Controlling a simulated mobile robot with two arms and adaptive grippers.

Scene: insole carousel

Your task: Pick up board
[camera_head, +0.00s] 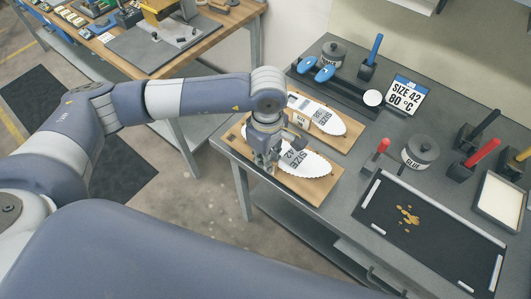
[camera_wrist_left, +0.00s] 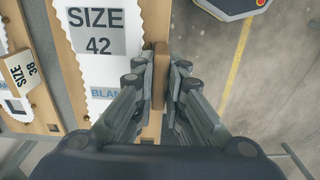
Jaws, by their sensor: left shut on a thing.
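A wooden board (camera_head: 318,194) lies at the left front edge of the grey bench, bearing a white insole blank (camera_head: 315,165) marked SIZE 42. My left gripper (camera_head: 267,163) is at the board's near left edge, pointing down. In the left wrist view, the gripper (camera_wrist_left: 160,85) is shut on the board's wooden edge (camera_wrist_left: 160,65), with a finger on each side. The SIZE 42 blank also shows there (camera_wrist_left: 98,60). A clear gap between board and bench cannot be told. My right gripper is not in view.
A second board (camera_head: 342,143) with a SIZE 38 insole lies just behind. A SIZE 42, 80 °C sign (camera_head: 404,95), a glue pot (camera_head: 420,151) and a red-handled tool (camera_head: 377,154) stand to the right. A black mat (camera_head: 445,250) lies at the front right. A wooden-topped table (camera_head: 215,35) stands behind left.

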